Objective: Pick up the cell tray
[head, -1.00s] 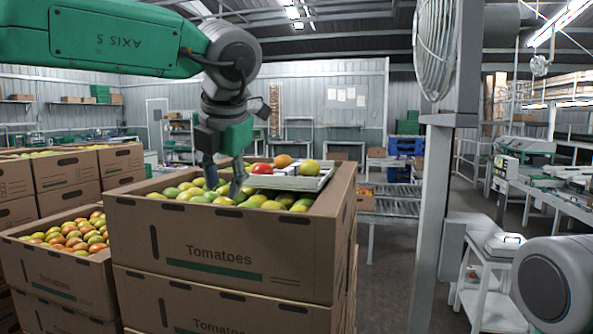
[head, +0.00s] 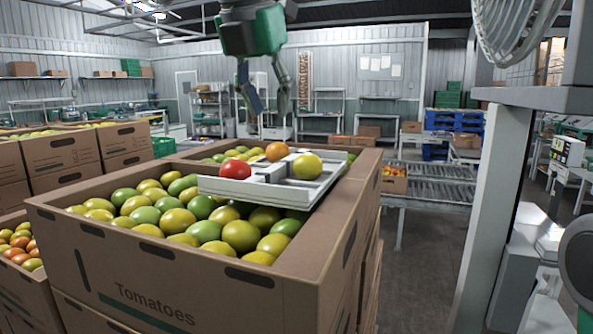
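The cell tray (head: 235,189) is pale grey and shallow with dividers. It rests slightly tilted on the tomatoes heaped in the large cardboard box (head: 190,267) marked "Tomatoes". In the tray sit a red tomato (head: 235,169), an orange one (head: 277,151) and a yellow-green one (head: 307,166). My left gripper (head: 268,112) hangs above and behind the tray, fingers pointing down and spread apart, empty and not touching it. My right gripper is not in view.
Another box of tomatoes (head: 18,290) stands at the lower left, and more stacked boxes (head: 62,155) at the far left. A grey post (head: 492,210) rises on the right. A roller conveyor (head: 435,185) lies behind. Open floor lies between box and post.

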